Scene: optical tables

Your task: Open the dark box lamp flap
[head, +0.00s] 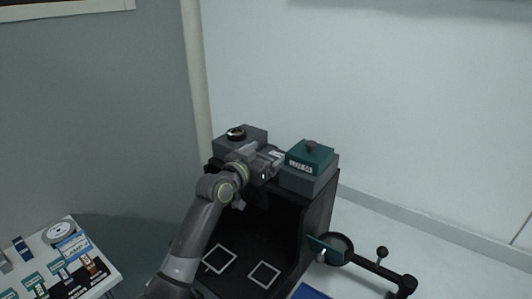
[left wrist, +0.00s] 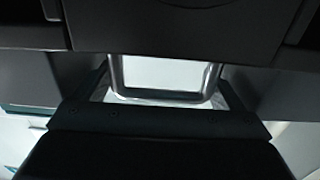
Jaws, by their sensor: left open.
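The dark box (head: 318,222) stands on the floor in the head view, its front open and its inside black. On its top are a grey unit with a round black knob (head: 236,133) and a grey unit with a teal cover (head: 311,157). The cover has a dark knob and a white label I cannot read surely. My left gripper (head: 272,162) is open at the box top, between the two units. The left wrist view shows a bright silver U-shaped frame (left wrist: 166,97) between dark parts; I cannot tell whether the jaws touch it. No separate flap can be made out.
A white table (head: 105,262) at lower left holds a reel and several small labelled parts. Two white square outlines (head: 264,275) mark the box's floor. A black jointed arm with a ring (head: 378,268) and teal plate stands at right. The pale wall is close behind.

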